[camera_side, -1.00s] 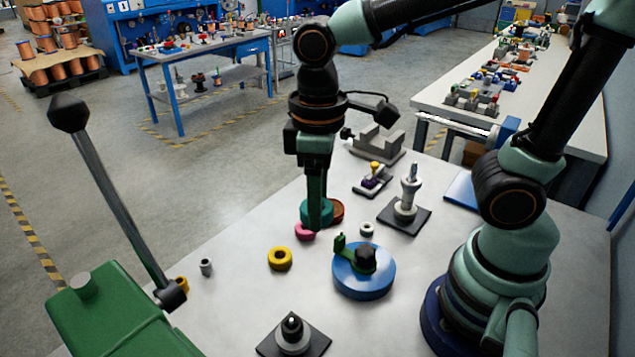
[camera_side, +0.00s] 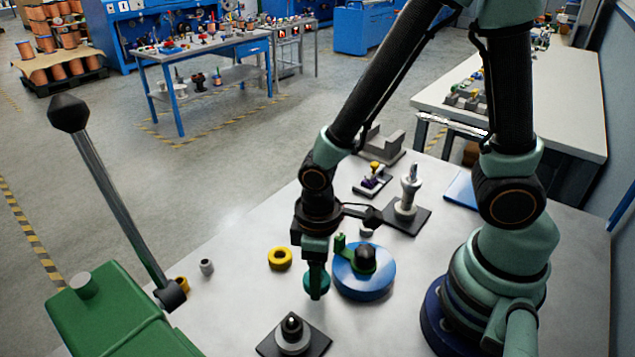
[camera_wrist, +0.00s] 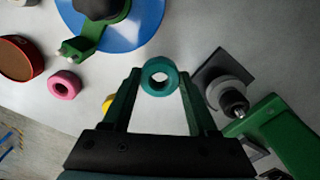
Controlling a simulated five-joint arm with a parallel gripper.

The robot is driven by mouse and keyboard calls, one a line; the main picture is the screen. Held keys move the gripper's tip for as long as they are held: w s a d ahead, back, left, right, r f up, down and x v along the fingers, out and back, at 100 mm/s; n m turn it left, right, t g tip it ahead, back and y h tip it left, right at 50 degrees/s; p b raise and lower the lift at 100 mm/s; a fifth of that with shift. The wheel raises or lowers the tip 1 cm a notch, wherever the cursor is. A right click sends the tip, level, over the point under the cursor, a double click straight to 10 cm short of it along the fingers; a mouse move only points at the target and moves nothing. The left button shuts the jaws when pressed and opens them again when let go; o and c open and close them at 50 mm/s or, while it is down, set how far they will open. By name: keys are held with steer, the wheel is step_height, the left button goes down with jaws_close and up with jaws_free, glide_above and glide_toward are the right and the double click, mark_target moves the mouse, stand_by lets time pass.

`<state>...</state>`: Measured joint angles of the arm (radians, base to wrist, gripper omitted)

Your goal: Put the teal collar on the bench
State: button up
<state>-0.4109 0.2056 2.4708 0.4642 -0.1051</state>
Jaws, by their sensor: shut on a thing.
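The teal collar (camera_side: 308,284) is a thick ring in the jaws of my gripper (camera_side: 317,286). In the wrist view the teal collar (camera_wrist: 147,80) shows its round hole and sits between both fingertips. My gripper is shut on it. It is over the bench (camera_side: 235,300), just left of the blue disc (camera_side: 375,290); I cannot tell whether the collar touches the bench.
The blue disc carries a green lever with a black knob. A yellow ring (camera_side: 280,258) lies to the left. A post on a dark square plate (camera_side: 265,345) stands in front. In the wrist view a pink ring (camera_wrist: 64,85) and a red-brown cylinder (camera_wrist: 22,62) lie left.

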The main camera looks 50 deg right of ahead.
steer(key=shift+f, duration=1.55)
steer(key=o, duration=1.3)
steer(key=shift+f, duration=0.15)
steer(key=shift+o, duration=0.2)
step_height(320, 180, up, 12)
steer(key=w+d+r+m+t, duration=0.3)
steer(key=d+r+m+t, duration=0.2)
steer(key=d+r, duration=0.6)
steer(key=shift+w+r+m+t, duration=0.3)
steer(key=shift+r+m, duration=0.2)
steer(key=shift+r, duration=0.3)
